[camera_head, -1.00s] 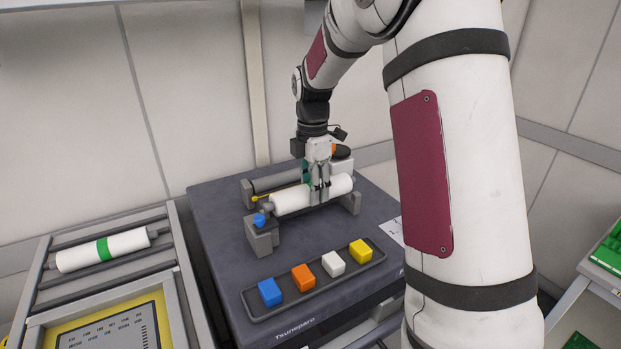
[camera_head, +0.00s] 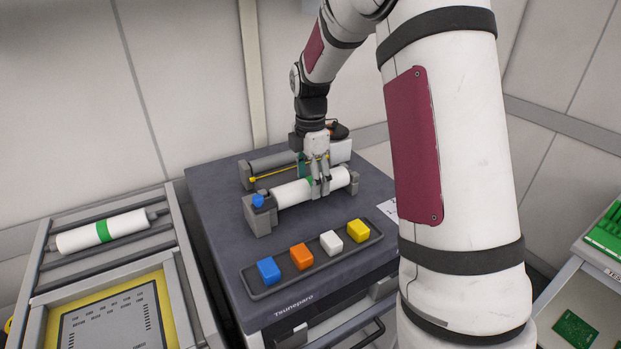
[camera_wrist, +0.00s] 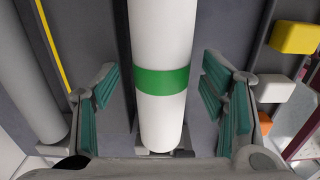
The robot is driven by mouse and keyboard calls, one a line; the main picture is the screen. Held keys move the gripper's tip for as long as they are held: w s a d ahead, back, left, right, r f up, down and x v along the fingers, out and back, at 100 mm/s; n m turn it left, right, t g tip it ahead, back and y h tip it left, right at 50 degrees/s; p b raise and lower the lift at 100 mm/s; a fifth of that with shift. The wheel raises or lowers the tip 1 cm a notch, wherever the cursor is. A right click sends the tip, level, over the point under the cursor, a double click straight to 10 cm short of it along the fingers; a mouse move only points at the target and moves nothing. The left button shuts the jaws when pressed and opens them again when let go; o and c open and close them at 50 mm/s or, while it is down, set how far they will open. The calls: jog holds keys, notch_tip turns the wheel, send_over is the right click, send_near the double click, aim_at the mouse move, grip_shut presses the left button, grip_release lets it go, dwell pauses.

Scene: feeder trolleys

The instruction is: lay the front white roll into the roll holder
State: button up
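The white roll with a green band (camera_head: 290,194) lies level in the grey roll holder (camera_head: 262,222), between its left block with a blue knob (camera_head: 258,201) and its right bracket (camera_head: 353,184). In the wrist view the roll (camera_wrist: 162,115) runs through the middle of the picture. My gripper (camera_head: 320,192) is around the roll, right of its middle. In the wrist view its teal-padded fingers (camera_wrist: 160,95) stand apart from the roll, with a gap on each side. The seating of the roll's ends is too small to tell.
Behind the holder lies a grey roller (camera_head: 275,163) with a yellow strip (camera_head: 262,179). In front is a tray (camera_head: 318,272) with blue, orange, white and yellow cubes. Another green-banded white roll (camera_head: 80,238) lies on the left trolley (camera_head: 178,250). Green boards are at right.

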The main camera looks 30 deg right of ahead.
notch_tip(320, 180, up, 12)
dwell(0.7)
dwell(0.4)
jog(key=s+a+r+m+t, duration=0.3)
jog(key=s+a+r+m, duration=0.45)
jog(key=s, duration=0.45)
jog(key=s+a+f+m+t, duration=0.1)
jog(key=s+a+m, duration=0.2)
jog(key=s+m, duration=0.2)
jog(key=s+a+f+m+t, duration=0.1)
jog(key=s+a+f+m, duration=0.1)
jog(key=s+m, duration=0.3)
jog(key=s+a, duration=0.1)
jog(key=s, duration=0.3)
jog(key=shift+s+t, duration=0.15)
jog(key=shift+t, duration=0.15)
